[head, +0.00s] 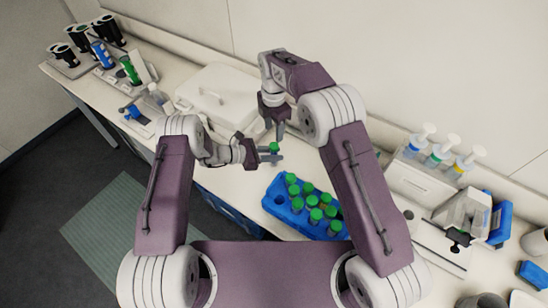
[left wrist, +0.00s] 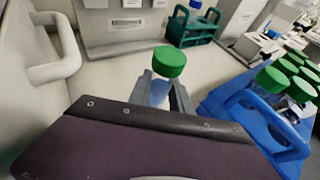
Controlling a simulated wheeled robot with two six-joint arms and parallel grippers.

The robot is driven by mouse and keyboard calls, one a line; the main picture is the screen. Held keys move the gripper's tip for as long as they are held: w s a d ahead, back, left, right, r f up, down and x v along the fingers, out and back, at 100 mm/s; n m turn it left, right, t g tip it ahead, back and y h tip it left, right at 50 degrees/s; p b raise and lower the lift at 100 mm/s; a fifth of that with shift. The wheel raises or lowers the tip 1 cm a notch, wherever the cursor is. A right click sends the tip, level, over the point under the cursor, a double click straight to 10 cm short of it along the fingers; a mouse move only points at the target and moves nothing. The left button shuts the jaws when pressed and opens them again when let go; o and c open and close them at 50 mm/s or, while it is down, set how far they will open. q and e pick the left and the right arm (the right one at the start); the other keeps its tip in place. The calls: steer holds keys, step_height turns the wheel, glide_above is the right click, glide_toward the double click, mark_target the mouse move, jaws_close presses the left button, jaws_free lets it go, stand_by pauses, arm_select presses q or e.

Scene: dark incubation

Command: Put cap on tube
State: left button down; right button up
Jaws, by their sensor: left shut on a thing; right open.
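My left gripper (head: 271,155) is shut on a clear tube (left wrist: 159,93), held upright above the bench. A green cap (left wrist: 169,61) sits on top of this tube; I cannot tell how tightly. The cap also shows small in the head view (head: 275,147). My right gripper (head: 272,128) is open, pointing down just above the cap and apart from it. It does not show in the left wrist view. The tube's lower part is hidden by my left gripper.
A blue rack (head: 272,207) with several green-capped tubes stands right of my left gripper. A white lidded box (head: 215,92) stands behind it. Pump bottles (head: 440,152) are at the right. In the left wrist view, a green rack (left wrist: 190,38) stands at the back.

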mark_target(274, 145)
step_height(274, 145, down, 8)
steer(key=shift+r, duration=0.25)
